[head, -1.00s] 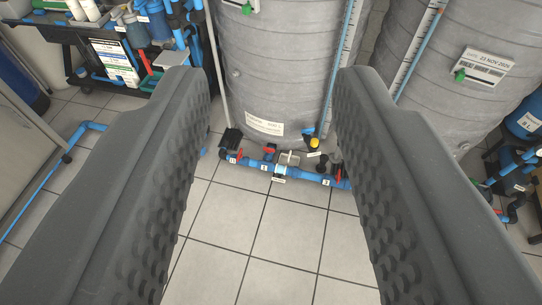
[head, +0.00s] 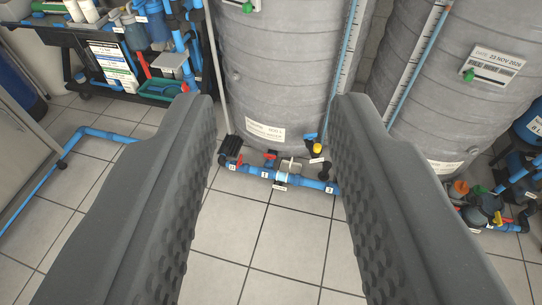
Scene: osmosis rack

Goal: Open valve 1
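A blue pipe (head: 304,182) runs along the floor at the foot of a large grey tank (head: 280,75). It carries small white number labels. The label 1 (head: 234,169) is at its left end, with a small red handle (head: 238,160) just above it. Another red handle (head: 270,156) stands near label 2 (head: 265,175); label 3 (head: 329,189) is further right. My gripper (head: 272,105) is open and empty. Its two dark fingers frame the pipe from left and right, and the pipe lies beyond them, apart from both. The right finger comes close to hiding the pipe's right end.
A second grey tank (head: 455,80) stands at the right, with a pump and pipework (head: 487,208) at its foot. A dark cart (head: 75,62) with bottles is at the back left. Another blue pipe (head: 95,133) crosses the left floor. The tiled floor (head: 285,235) in front is clear.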

